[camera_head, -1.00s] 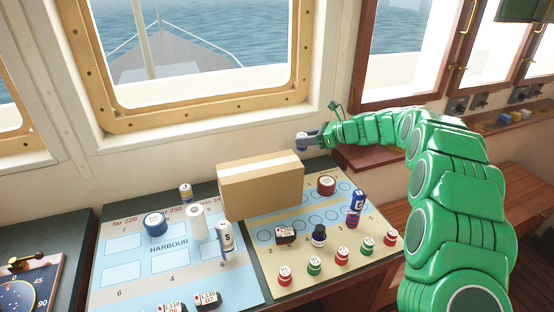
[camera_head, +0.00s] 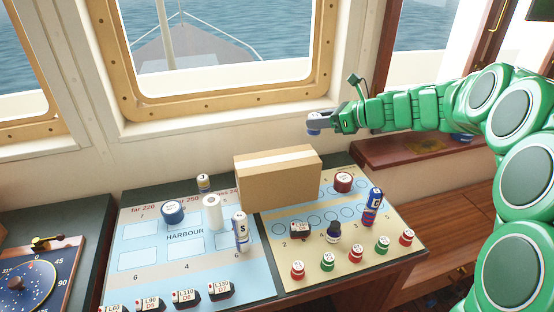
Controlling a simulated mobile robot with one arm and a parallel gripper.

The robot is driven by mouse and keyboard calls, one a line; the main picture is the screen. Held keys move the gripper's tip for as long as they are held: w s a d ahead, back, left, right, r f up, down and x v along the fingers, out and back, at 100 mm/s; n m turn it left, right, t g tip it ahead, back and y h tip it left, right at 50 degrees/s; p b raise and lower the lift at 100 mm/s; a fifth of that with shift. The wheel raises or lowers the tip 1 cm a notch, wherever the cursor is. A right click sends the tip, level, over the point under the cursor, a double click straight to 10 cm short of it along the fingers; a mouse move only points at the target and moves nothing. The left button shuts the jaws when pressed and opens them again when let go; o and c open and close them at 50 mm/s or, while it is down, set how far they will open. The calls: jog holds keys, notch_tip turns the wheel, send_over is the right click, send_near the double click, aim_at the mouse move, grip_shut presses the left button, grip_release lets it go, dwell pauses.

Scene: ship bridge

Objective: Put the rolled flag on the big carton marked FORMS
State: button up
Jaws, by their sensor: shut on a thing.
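A big brown carton (camera_head: 278,186) with pale tape along its top stands at the back of the chart table; no FORMS marking is readable from here. My gripper (camera_head: 315,124) is raised above and behind the carton's right end, apart from it. It is shut on a small blue-and-white thing (camera_head: 314,132), mostly hidden by the jaws, so I cannot tell whether it is the rolled flag. An upright blue roll with a red band (camera_head: 372,207) stands right of the carton. A white and blue roll marked S (camera_head: 241,232) stands left of it.
Around the carton stand a white roll (camera_head: 212,213), a blue round tin (camera_head: 172,212), a red round tin (camera_head: 343,182) and a dark bottle (camera_head: 334,232). Several small red and green pots line the front right. The carton's top is bare.

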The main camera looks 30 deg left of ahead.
jog(key=s+d+r, duration=0.1)
jog(key=s+r, duration=0.2)
jog(key=s, duration=0.6)
jog(key=s+r, duration=0.4)
jog(key=s, duration=0.4)
send_over(282, 160)
jog(key=s, duration=0.1)
jog(key=f, duration=0.9)
jog(key=shift+d, duration=0.3)
jog(key=shift+w+a+f, duration=0.25)
jog(key=shift+w+f, duration=0.1)
jog(key=shift+f, duration=0.25)
jog(key=shift+w+f, duration=0.1)
jog(key=shift+f, duration=1.4)
jog(key=shift+f, duration=0.15)
jog(key=o, duration=1)
